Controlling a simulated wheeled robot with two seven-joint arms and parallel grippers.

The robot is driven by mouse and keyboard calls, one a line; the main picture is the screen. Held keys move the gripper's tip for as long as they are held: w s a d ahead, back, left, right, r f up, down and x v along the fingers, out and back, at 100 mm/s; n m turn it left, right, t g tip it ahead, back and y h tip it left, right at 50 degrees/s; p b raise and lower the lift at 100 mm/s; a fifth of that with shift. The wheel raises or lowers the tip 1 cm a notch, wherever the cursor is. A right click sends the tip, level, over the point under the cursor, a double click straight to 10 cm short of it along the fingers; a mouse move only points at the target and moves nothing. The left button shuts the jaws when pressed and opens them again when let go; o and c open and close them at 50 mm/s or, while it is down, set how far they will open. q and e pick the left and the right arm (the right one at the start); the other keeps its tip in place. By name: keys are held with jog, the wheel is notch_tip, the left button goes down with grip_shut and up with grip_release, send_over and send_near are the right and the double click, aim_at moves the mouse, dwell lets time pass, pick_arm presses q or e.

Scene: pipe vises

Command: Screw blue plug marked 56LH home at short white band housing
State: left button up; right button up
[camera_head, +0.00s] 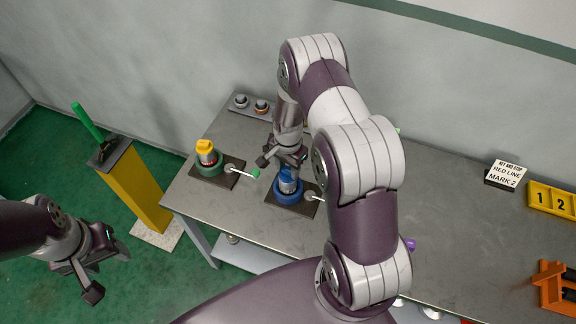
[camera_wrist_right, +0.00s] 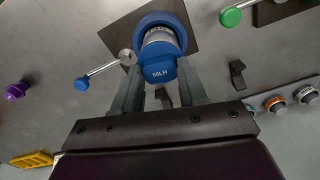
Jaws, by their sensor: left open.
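The blue plug marked 56LH (camera_wrist_right: 158,73) sits at the top of a housing with a pale band (camera_wrist_right: 160,36), held in a round blue vise (camera_wrist_right: 181,22). In the head view the blue plug (camera_head: 288,174) stands on its vise (camera_head: 288,194), partly under my right gripper (camera_head: 283,163). The right gripper's two fingers flank the plug in the wrist view. I cannot tell whether they touch it, nor how far the plug is screwed in. My left gripper (camera_head: 108,270) is open and empty, left of the table over the green floor.
Vise handles stick out sideways. A grey rack (camera_head: 252,107) with round pieces lies behind. A sign (camera_head: 506,174), yellow number block (camera_head: 552,200) and orange rack (camera_head: 556,287) are right.

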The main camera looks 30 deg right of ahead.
grip_shut()
jog(key=n, duration=0.6)
jog(key=shift+n, duration=0.4)
jog(key=n, duration=0.5)
jog(key=shift+s+f+n, duration=0.1)
jog(key=shift+n, duration=1.2)
